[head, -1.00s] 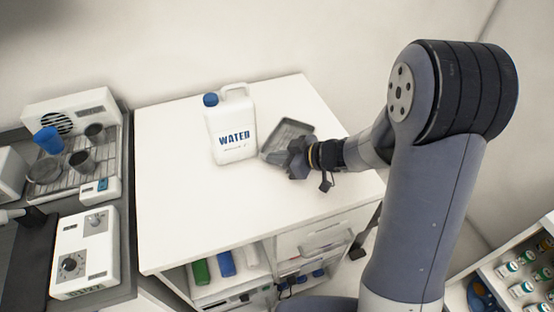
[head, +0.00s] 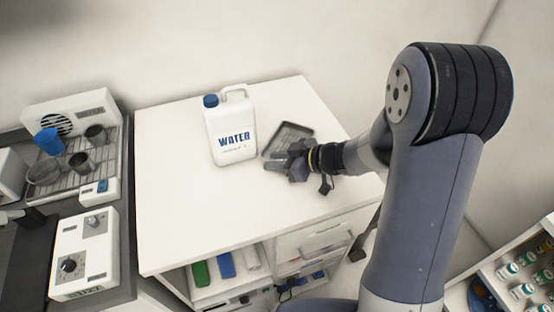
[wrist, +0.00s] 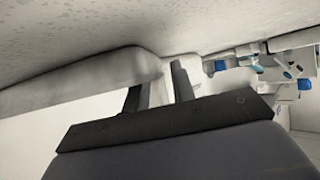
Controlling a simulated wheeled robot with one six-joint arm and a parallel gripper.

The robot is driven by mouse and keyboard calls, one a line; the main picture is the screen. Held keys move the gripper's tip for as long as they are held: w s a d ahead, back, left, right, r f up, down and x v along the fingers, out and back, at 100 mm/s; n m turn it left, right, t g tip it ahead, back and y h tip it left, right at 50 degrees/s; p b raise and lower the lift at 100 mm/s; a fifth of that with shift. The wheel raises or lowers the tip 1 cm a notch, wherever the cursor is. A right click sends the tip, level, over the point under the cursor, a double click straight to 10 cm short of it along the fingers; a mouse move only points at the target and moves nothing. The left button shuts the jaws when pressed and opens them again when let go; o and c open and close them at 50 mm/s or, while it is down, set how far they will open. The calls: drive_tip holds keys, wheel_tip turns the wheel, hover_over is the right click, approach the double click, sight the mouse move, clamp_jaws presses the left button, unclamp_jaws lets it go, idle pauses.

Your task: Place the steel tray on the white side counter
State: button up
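The steel tray (head: 288,138) is a dark grey, shallow rectangular tray. In the head view it lies on the white side counter (head: 200,215), just right of the water jug. My gripper (head: 274,164) is low over the counter at the tray's front edge and hides part of it. I cannot tell whether they touch. In the wrist view my gripper's two dark fingers (wrist: 158,88) stand apart with nothing visible clasped between them. A pale rounded shape lies beside them there, and I cannot tell what it is.
A white water jug (head: 231,130) with a blue cap stands left of the tray. The counter's front and left are bare. A rack with cups (head: 80,160) and a white device (head: 85,255) stand on the dark bench at left. Stocked shelves (head: 515,275) are at lower right.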

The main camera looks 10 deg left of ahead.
drive_tip(key=p+v, duration=0.1)
drive_tip(key=v, duration=1.1)
drive_tip(key=shift+s+r, duration=0.1)
